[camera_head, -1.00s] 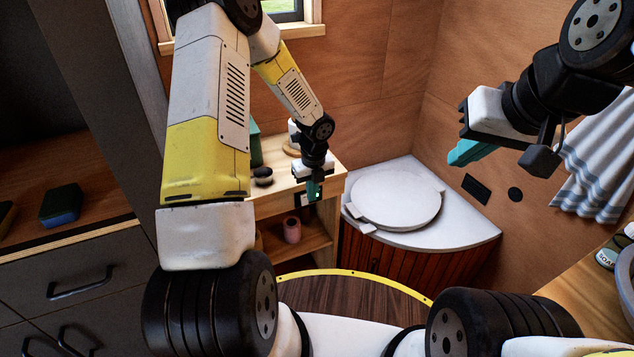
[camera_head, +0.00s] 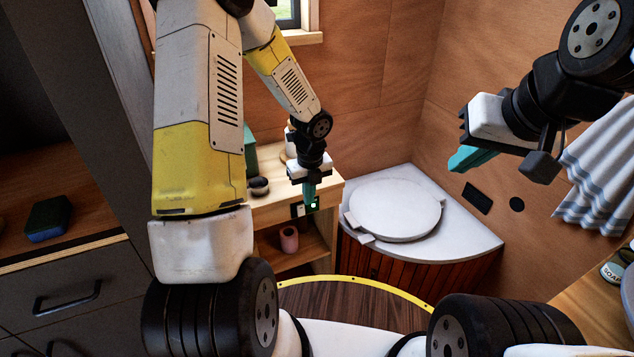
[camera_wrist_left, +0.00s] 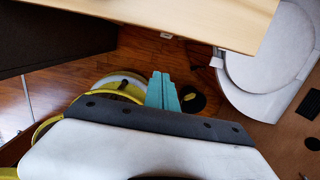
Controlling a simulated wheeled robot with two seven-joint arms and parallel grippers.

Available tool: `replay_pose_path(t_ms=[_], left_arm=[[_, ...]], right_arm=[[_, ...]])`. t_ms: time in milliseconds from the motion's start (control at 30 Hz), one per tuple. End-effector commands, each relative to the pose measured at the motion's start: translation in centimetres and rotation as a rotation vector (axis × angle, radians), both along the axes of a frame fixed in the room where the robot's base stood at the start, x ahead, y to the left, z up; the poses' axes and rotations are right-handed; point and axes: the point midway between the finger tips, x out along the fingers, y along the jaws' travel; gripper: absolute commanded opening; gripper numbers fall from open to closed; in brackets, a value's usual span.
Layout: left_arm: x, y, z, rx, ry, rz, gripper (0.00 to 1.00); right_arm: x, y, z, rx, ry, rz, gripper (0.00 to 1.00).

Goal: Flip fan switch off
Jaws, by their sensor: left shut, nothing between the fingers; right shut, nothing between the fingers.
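A small switch panel (camera_head: 299,210) sits on the front edge of the wooden shelf unit (camera_head: 270,213); it is dark with a pale part, and a white lit spot shows beside it. My left gripper (camera_head: 309,198), with teal fingers, is shut and empty, pointing down right in front of this panel and partly hiding it. I cannot tell whether it touches, nor which way the switch stands. In the left wrist view the shut fingers (camera_wrist_left: 162,93) are apart from the shelf edge. My right gripper (camera_head: 470,158) is shut and empty, raised at the right.
A white corner counter with a round lid (camera_head: 396,208) stands right of the shelf. A pink cup (camera_head: 289,239) is on the lower shelf, and a dark round item (camera_head: 259,186) lies on top. Dark drawers (camera_head: 75,290) stand at the left.

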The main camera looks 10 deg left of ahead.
Motion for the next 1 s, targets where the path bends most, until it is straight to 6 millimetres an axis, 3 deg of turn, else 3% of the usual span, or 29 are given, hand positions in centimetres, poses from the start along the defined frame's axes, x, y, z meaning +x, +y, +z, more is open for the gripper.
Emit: replay_pose_path(t_ms=[433,567,900,1000], left_arm=[[-0.2,0.1,-0.9,0.000,0.001,-0.001,0.00],[-0.1,0.2,-3.0,0.001,0.004,-0.001,0.00],[0.6,0.6,-10.1,0.001,0.003,-0.001,0.00],[2.1,1.7,-10.3,0.000,-0.003,0.007,0.00]], right_arm=[[0.0,0.0,0.1,0.000,-0.002,0.000,0.00],[0.0,0.0,0.1,0.000,-0.002,0.000,0.00],[0.0,0.0,0.1,0.000,-0.002,0.000,0.00],[0.0,0.0,0.1,0.000,-0.002,0.000,0.00]])
